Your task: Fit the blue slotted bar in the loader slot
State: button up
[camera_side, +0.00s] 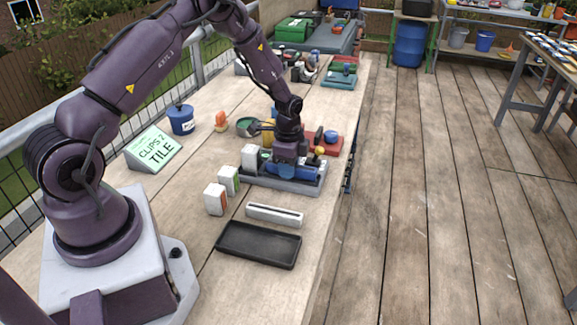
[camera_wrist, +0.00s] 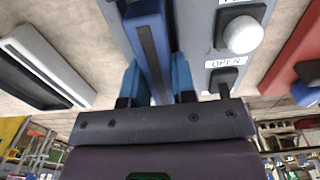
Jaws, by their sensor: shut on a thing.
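My gripper (camera_wrist: 155,88) is shut on the blue slotted bar (camera_wrist: 150,40), with one blue fingertip on each side of it. A dark slot runs along the bar's face. The bar lies over the grey loader (camera_wrist: 213,45), which carries white labels and a white knob. In the side view my gripper (camera_side: 286,164) is low over the grey loader (camera_side: 282,184), and a blue part of the bar (camera_side: 306,172) shows to its right. I cannot tell whether the bar is seated in the slot; the gripper hides that spot.
A pale slotted bar (camera_side: 273,214) and an empty black tray (camera_side: 257,244) lie in front of the loader. White blocks (camera_side: 215,198) stand to its left. A red tray (camera_side: 326,145) is behind it. A green sign (camera_side: 153,147) and blue pot (camera_side: 181,119) stand further left.

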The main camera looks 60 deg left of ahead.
jog(key=shift+f, duration=0.4)
jog(key=o, duration=0.8)
jog(key=shift+o, duration=1)
jog(key=shift+r, duration=3.55)
